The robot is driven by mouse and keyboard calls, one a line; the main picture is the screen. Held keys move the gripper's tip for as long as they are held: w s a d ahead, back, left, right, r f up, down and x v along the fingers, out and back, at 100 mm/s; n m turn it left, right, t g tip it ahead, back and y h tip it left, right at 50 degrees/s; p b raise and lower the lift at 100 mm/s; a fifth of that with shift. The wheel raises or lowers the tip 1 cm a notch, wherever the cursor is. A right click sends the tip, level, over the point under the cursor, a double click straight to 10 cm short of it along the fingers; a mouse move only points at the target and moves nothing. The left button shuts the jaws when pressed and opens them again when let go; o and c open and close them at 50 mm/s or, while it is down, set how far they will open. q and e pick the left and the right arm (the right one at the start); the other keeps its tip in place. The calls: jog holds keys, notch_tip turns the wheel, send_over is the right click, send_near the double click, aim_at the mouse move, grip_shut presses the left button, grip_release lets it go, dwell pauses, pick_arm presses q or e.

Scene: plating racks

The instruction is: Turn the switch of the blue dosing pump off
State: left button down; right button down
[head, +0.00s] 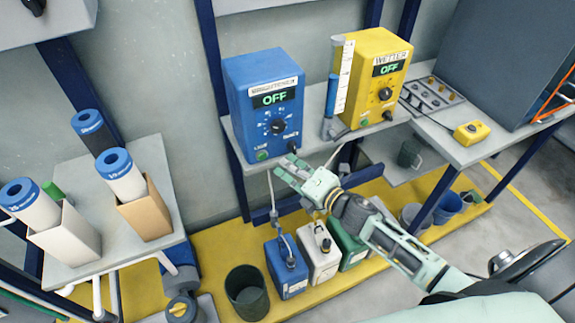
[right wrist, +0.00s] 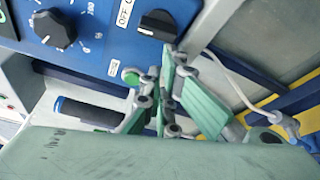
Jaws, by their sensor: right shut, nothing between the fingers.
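The blue dosing pump (head: 240,108) stands on the grey shelf, and its display reads OFF (head: 274,98). A black dial (head: 277,127) sits mid-panel, with a green button (head: 262,155) at the lower left. The small black switch (head: 292,146) is at the lower right. In the right wrist view the switch (right wrist: 158,25) shows beside an OFF label (right wrist: 125,12). My right gripper (head: 284,168) is shut and empty, just below and in front of the switch. In the wrist view its fingertips (right wrist: 170,62) lie close to the switch; contact cannot be told. My left gripper is not in view.
A yellow pump (head: 372,75), also reading OFF, stands right of the blue one, with a clear tube (head: 341,80) between them. Jugs (head: 287,272) stand on the yellow floor tray below. Blue-capped cylinders (head: 124,178) stand on the left bench.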

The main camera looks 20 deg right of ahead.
jog(key=shift+d+f, duration=0.15)
jog(key=shift+f, duration=0.1)
dwell(0.9)
dwell(0.9)
